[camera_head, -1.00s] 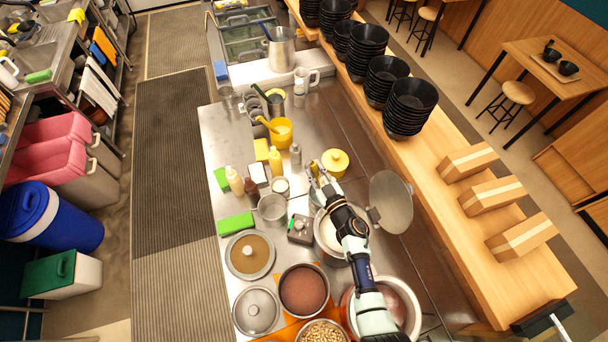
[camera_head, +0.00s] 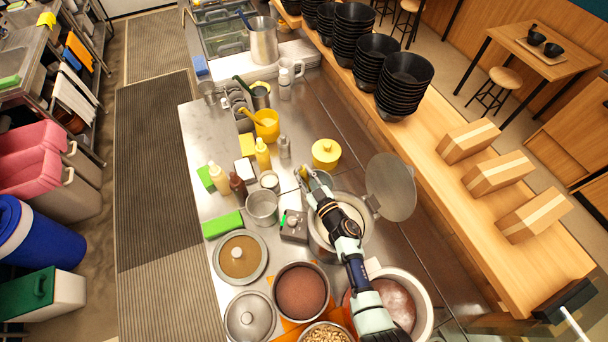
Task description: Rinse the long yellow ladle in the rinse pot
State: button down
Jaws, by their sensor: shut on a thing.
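A small yellow piece (camera_head: 303,172) shows at my fingertips. It looks like the end of the yellow ladle's handle, and my gripper is shut on it. The rest of the ladle is hidden by my gripper and arm, so I cannot tell whether its bowl is in the pot. Which vessel is the rinse pot is not marked; a small open metal pot (camera_head: 262,207) stands to the left.
A hinged round lid (camera_head: 391,187) stands open right of the steel pot. Bottles (camera_head: 238,186), a green block (camera_head: 222,224) and several food pots (camera_head: 301,291) crowd the counter. Stacked black bowls (camera_head: 406,85) line the wooden shelf.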

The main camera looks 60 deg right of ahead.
notch_tip(320, 180, down, 3)
jog(key=shift+b, duration=1.2)
notch_tip(320, 180, up, 4)
jog(key=p, duration=0.4)
notch_tip(320, 180, down, 4)
jog(key=b, duration=0.2)
jog(key=shift+b, duration=0.35)
